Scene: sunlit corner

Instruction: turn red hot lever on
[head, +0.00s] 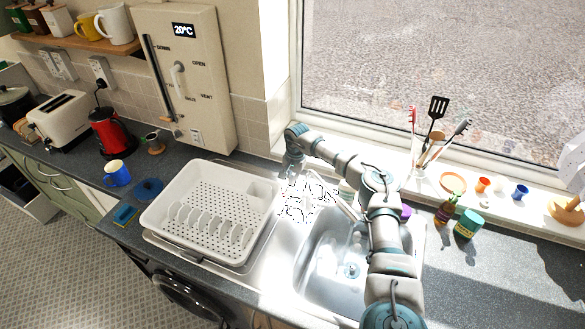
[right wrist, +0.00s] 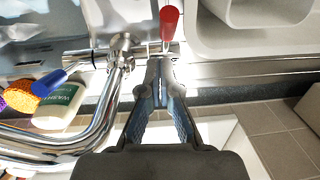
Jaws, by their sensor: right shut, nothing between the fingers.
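The red hot lever (right wrist: 169,22) shows in the right wrist view, just beyond my fingertips, its red handle pointing towards the top of the picture. Its metal stem runs down towards the tips; I cannot tell if they touch it. My right gripper (right wrist: 160,68) is shut and empty, beside the chrome tap (right wrist: 92,125). The blue lever (right wrist: 50,82) lies to the left of the tap. In the head view my right gripper (head: 291,168) is behind the sink, near the window ledge. The red lever cannot be made out there. My left gripper is not in view.
A white dish rack (head: 205,254) stands left of the steel sink (head: 340,262). A washing-up bottle (right wrist: 62,103) and an orange sponge (right wrist: 22,97) lie near the tap. A utensil pot (head: 420,163) and small cups stand on the ledge. The right-hand worktop is largely clear.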

